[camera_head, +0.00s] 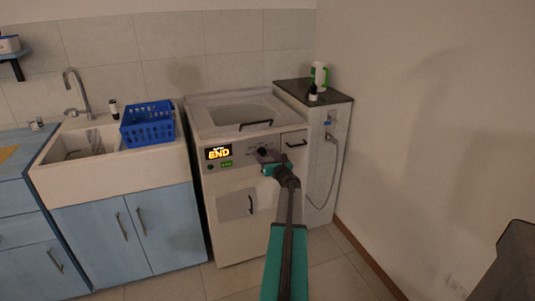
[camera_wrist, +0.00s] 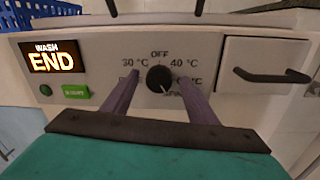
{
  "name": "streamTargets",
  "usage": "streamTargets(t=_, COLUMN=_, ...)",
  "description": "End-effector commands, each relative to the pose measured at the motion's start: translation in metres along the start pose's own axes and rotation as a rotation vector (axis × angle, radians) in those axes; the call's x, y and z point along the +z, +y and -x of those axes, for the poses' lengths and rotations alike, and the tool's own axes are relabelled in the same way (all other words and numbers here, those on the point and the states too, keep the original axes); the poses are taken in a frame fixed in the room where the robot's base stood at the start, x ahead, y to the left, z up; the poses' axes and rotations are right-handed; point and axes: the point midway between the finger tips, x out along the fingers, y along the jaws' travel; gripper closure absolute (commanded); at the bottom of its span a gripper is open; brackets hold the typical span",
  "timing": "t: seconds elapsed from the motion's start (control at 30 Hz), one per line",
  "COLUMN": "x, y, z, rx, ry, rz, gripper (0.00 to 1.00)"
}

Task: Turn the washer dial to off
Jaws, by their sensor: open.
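The washer (camera_head: 240,190) is a white machine with a front control panel. Its black round dial (camera_wrist: 160,79) shows in the wrist view, with OFF printed above it, 30 °C on the upper left and 40 °C on the upper right. A pale mark on the dial seems to point down, towards a partly hidden lower label. My gripper (camera_wrist: 158,80) is open, with one purple finger on each side of the dial; whether they touch it I cannot tell. In the head view my gripper (camera_head: 268,157) is at the panel and the dial is partly hidden.
The lit display (camera_wrist: 55,56) reads WASH END, above a green button (camera_wrist: 75,91). A drawer with a dark handle (camera_wrist: 272,75) is right of the dial. A dark lid handle (camera_head: 256,124) juts out above. A blue basket (camera_head: 148,128) sits on the sink at left.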

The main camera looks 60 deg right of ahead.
Motion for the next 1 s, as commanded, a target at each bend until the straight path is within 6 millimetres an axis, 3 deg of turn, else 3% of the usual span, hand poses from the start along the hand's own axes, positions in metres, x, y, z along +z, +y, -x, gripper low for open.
streamTargets(t=0.43, x=0.000, y=0.000, z=-0.005, rx=-0.001, ry=0.000, rz=0.000, gripper=0.47)
streamTargets(t=0.67, x=0.000, y=-0.001, z=-0.005, rx=-0.001, ry=0.000, rz=0.000, gripper=0.86)
streamTargets(t=0.7, x=0.004, y=-0.040, z=-0.036, rx=-0.006, ry=-0.002, rz=0.002, gripper=0.88)
streamTargets(t=0.73, x=0.003, y=-0.021, z=-0.019, rx=-0.004, ry=-0.001, rz=0.002, gripper=0.86)
streamTargets(t=0.77, x=0.002, y=-0.015, z=-0.013, rx=-0.006, ry=0.000, rz=0.001, gripper=0.85)
streamTargets(t=1.0, x=-0.001, y=-0.009, z=-0.002, rx=-0.013, ry=0.002, rz=0.026, gripper=0.88)
